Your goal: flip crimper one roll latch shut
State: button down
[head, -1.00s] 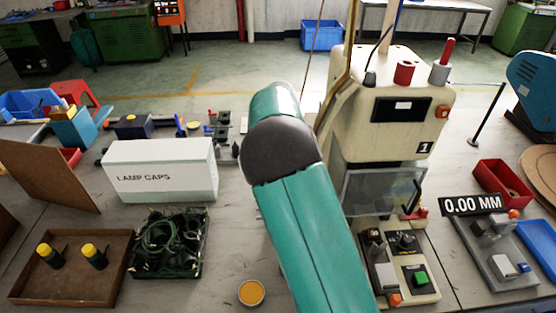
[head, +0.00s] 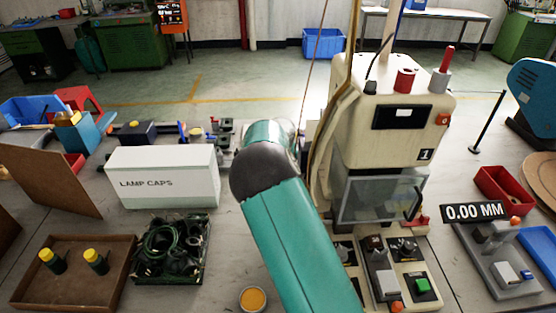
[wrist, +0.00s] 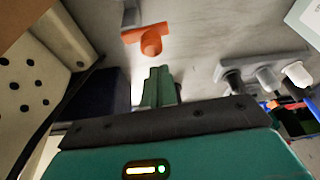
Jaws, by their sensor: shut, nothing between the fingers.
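The crimper marked 1 (head: 394,115) is a cream machine standing on the bench, with a clear guard (head: 380,195) on its front. My gripper (wrist: 158,72) shows in the wrist view as two green fingers, closed together and empty. An orange lever-like part (wrist: 150,40) lies just beyond the fingertips, with a small gap visible in the picture. I cannot tell for certain that it is the roll latch, nor whether it is open or shut.
A white lamp caps box (head: 162,178) stands left of my arm. A brown tray (head: 75,290) and a dark tray of cables (head: 170,250) sit in front. A control panel (head: 420,268) lies before the crimper. A 0.00 MM gauge (head: 474,212) stands at right.

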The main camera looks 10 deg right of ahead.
jog(key=shift+s+f, duration=0.1)
jog(key=shift+s, duration=0.5)
dwell(0.3)
jog(key=shift+s+a+n, duration=0.1)
jog(key=shift+a+n, duration=0.05)
jog(key=shift+n, duration=0.15)
